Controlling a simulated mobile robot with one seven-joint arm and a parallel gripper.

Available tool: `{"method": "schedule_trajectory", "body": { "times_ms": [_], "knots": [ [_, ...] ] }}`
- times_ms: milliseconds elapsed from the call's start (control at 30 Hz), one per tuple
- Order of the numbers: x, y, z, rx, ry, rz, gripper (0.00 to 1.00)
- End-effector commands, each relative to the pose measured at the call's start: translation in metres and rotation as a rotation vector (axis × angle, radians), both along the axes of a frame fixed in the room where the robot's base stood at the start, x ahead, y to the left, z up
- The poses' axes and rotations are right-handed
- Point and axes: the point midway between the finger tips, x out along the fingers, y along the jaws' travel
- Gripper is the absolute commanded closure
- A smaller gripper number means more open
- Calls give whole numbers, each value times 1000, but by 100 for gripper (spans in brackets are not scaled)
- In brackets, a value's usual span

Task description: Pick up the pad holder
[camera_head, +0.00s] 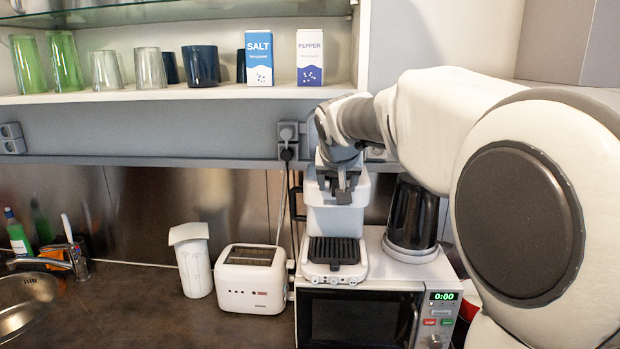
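A white coffee machine (322,222) stands on top of the microwave, with a black ribbed drip tray (334,251) at its front. I cannot make out a separate pad holder; one may be hidden behind my gripper. My gripper (344,194) points down over the upper front of the coffee machine, above the drip tray, and covers part of it. Its fingers look close together, but the view is too small to tell whether they are open, shut or touching anything.
A white toaster (250,279) and white container (193,262) stand left. A shelf (190,93) with glasses and salt and pepper boxes hangs above.

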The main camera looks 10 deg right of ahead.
Motion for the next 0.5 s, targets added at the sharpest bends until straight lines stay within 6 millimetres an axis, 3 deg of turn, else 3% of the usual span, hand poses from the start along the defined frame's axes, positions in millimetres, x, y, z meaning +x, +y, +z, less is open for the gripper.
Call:
{"method": "schedule_trajectory", "body": {
  "times_ms": [167, 200, 500],
  "knots": [
    [0, 0, -1, 0, 0, 0, 35],
    [0, 0, -1, 0, 0, 0, 39],
    [0, 0, 0, 0, 0, 0, 93]
  ]
}}
